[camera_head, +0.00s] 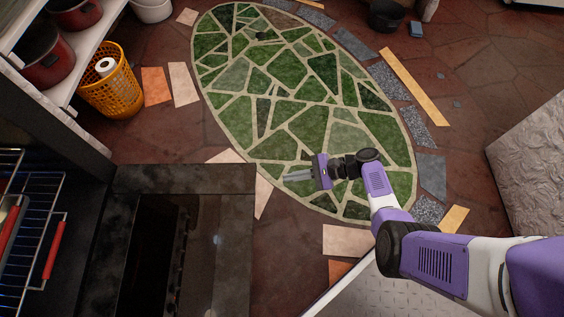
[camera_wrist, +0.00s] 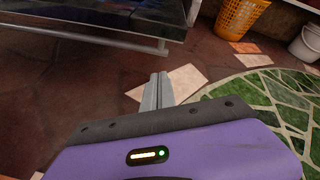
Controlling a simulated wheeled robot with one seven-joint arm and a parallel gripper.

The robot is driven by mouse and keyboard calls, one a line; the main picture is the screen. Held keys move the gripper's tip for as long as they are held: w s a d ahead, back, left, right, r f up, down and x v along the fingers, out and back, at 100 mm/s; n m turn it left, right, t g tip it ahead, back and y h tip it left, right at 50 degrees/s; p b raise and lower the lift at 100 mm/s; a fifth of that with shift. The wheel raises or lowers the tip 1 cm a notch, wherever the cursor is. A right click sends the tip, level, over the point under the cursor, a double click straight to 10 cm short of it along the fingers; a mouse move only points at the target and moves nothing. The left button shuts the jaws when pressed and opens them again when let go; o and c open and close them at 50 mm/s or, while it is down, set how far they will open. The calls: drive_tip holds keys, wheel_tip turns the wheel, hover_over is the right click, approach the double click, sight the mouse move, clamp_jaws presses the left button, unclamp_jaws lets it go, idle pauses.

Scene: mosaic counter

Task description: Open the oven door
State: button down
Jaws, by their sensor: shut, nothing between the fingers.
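The oven (camera_head: 60,145) is at the lower left of the head view. Its dark door (camera_head: 230,190) with a glass pane is folded down and lies about level, showing the wire rack (camera_head: 58,200) inside. In the wrist view the door (camera_wrist: 130,18) is at the upper left, with a pale metal handle bar (camera_wrist: 90,41) along its near edge. My gripper (camera_head: 284,176) is shut and empty, to the right of the door and apart from it. Its fingers also show in the wrist view (camera_wrist: 158,85), pointing towards the floor between door and rug.
An oval green mosaic (camera_head: 290,130) covers the floor's middle. An orange basket (camera_head: 108,85) stands by the shelf with red pots (camera_head: 45,55) at left. A white textured block (camera_head: 530,160) is at right. The floor around my gripper is clear.

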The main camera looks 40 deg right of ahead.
drive_tip(key=w+a+f+m+b, duration=0.4)
drive_tip(key=w+a+m+b, duration=0.1)
drive_tip(key=a, duration=0.1)
drive_tip(key=shift+w+a+r, duration=0.1)
drive_tip(key=shift+w+r, duration=0.05)
drive_tip(key=shift+r, duration=0.55)
drive_tip(key=shift+w+a+r, duration=0.15)
drive_tip(key=shift+r, duration=0.6)
drive_tip(key=shift+w+a+r, duration=0.1)
drive_tip(key=shift+w+r, duration=0.05)
drive_tip(key=shift+r, duration=0.55)
